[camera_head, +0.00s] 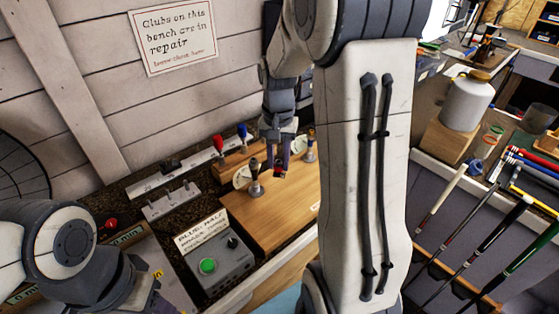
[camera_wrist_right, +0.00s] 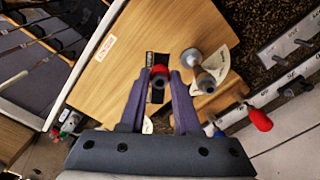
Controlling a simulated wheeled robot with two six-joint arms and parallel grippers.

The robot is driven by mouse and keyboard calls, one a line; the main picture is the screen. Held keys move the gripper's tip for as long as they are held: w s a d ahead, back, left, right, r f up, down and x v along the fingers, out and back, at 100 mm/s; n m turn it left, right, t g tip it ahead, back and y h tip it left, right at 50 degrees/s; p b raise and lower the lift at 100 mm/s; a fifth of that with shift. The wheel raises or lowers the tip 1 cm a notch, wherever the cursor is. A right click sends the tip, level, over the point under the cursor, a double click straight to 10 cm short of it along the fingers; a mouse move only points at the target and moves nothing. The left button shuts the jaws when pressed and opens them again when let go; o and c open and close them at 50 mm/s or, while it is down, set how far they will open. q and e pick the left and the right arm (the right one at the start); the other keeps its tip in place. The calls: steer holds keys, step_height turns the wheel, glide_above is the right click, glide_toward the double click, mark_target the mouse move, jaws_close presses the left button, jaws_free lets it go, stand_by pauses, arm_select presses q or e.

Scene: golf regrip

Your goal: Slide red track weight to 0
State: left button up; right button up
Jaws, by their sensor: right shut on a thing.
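My right gripper (camera_head: 278,168) is shut on a small red piece with a dark round end (camera_wrist_right: 158,80), low over the wooden board. In the wrist view my right gripper (camera_wrist_right: 160,88) has one finger on each side of it. A black label shows beside it, but its markings are not readable. A red-handled piece (camera_head: 218,143) stands at a pale rail, with a blue-handled one (camera_head: 242,131) beside it. The red handle also shows in the wrist view (camera_wrist_right: 258,119). I cannot tell which red piece is the track weight. My left gripper (camera_head: 142,291) is at the lower left, its fingers unclear.
A grey-knobbed post (camera_head: 255,182) stands on the wooden board (camera_head: 262,215) just left of my right gripper, and another post (camera_head: 310,146) is to its right. A grey box (camera_head: 215,255) with a green button sits in front. Golf clubs (camera_head: 465,222) rest at the right.

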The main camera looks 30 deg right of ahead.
steer(key=shift+s+a, duration=0.55)
steer(key=shift+a, duration=0.05)
stand_by(0.3)
steer(key=o, duration=1)
